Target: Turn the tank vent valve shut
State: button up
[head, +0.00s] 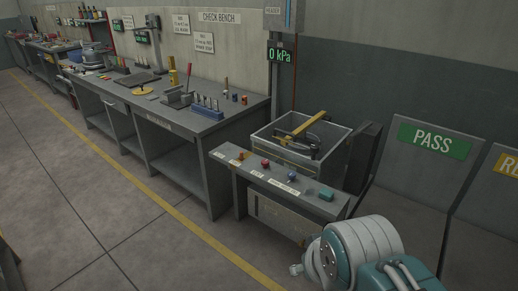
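The grey open-topped tank (343,142) stands against the wall at the right end of the long bench. A yellow bar and dark parts lie across its opening. A sloped grey panel (222,152) in front of it carries an orange knob (241,156), a red knob (265,163), a blue knob (292,176) and a teal box (326,194). Their small labels are unreadable, so I cannot tell which one is the vent valve. My white and teal arm shows at the bottom right, in front of the tank's lower body. My gripper cannot be made out.
A gauge display (281,55) above the tank reads 0 kPa. The check bench (150,108) with tools runs off to the left. A chute marked PASS (405,200) stands at the right. The floor left of the yellow line is clear.

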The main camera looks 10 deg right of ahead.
aim_at(264, 163)
jog(key=i, duration=0.9)
jog(key=i+j+z, duration=0.15)
jog(key=i, duration=0.75)
jog(key=i+z, duration=0.15)
jog(key=z, duration=0.3)
jog(key=i+z, duration=0.1)
jog(key=z, duration=0.3)
